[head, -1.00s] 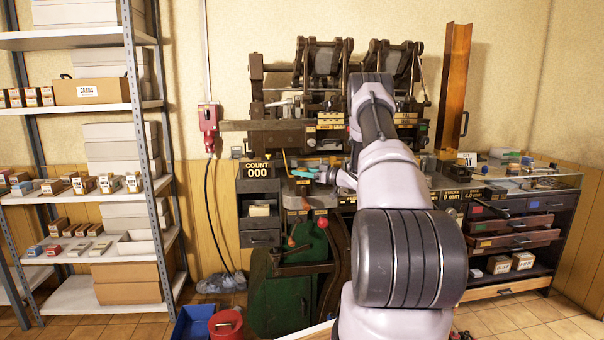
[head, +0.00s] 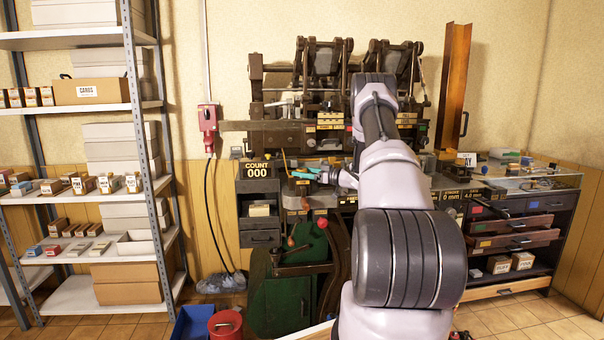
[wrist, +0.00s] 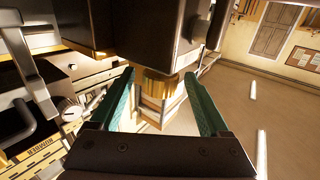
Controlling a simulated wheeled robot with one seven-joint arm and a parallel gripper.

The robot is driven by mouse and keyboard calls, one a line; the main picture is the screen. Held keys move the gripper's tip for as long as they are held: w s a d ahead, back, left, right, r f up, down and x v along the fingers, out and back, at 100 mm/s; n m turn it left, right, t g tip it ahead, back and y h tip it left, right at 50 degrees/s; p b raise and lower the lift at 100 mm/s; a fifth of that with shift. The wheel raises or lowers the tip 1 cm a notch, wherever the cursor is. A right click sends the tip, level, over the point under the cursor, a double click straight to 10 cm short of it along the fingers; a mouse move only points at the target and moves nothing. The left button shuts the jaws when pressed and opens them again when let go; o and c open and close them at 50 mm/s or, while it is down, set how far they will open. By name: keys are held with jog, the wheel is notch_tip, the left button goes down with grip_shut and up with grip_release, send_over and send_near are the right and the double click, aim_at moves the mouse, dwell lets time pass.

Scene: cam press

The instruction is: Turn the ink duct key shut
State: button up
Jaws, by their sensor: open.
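My gripper (head: 304,173) is in front of the cam press (head: 290,133), pointing left, with teal fingers apart. In the wrist view my gripper (wrist: 160,76) is open. A brass-coloured round part (wrist: 156,84) shows between the fingers, below a dark housing (wrist: 145,35). I see no contact between the fingers and this part. I cannot tell whether it is the ink duct key; no label on it is readable. My arm hides part of the press in the head view.
A counter box reading 000 (head: 259,171) stands left of my gripper. Grey shelves (head: 150,105) are at the left and a drawer cabinet (head: 515,222) at the right. A blue bin (head: 190,325) and red bucket (head: 226,325) stand on the floor.

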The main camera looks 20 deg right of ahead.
jog(key=v, duration=1)
